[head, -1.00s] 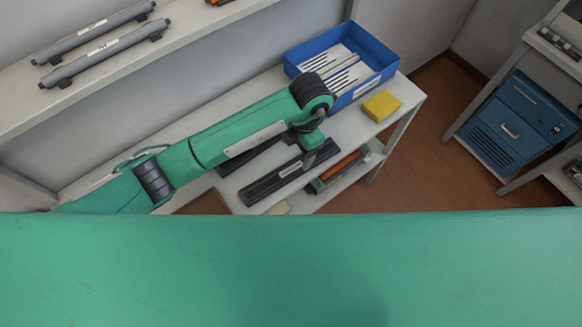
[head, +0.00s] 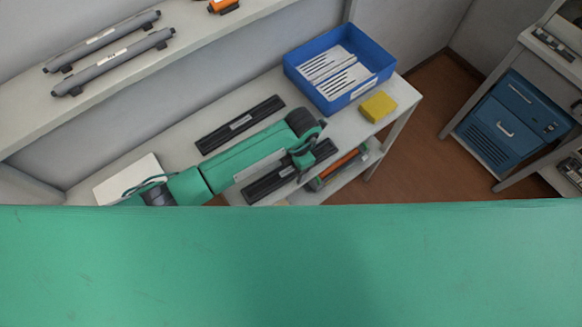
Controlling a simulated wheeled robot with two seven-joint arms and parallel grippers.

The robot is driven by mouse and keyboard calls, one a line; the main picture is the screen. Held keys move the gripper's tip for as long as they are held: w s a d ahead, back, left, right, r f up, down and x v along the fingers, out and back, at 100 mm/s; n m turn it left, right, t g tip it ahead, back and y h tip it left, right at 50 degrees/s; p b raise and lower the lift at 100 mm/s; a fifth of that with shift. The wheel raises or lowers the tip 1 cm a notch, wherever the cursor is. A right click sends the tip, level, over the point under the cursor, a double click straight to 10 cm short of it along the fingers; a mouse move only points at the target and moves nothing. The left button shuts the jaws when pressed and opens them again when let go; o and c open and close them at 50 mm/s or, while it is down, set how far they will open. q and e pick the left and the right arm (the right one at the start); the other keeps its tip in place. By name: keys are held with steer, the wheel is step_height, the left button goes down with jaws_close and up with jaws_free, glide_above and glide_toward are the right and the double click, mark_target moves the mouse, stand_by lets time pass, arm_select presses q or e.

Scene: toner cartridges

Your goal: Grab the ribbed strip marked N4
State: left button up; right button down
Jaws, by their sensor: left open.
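Two dark ribbed strips with pale labels lie on the white shelf top. The back strip (head: 240,124) is fully in view behind my left arm. The front strip (head: 262,187) lies near the shelf's front edge, partly hidden by my left arm and gripper. The label print is too small to read, so I cannot tell which strip is N4. My left gripper (head: 301,166) is open over the front strip, pointing down; I cannot tell whether it touches the strip. My right gripper is not in view.
A blue bin (head: 345,100) with white striped packs and a yellow block (head: 378,106) stand at the shelf's right end. An orange and grey item (head: 343,168) sits on the level below. Grey cartridges (head: 115,62) lie on the upper left shelf.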

arm_select(q)
steer(key=c, duration=1.1)
steer(key=shift+r, duration=0.1)
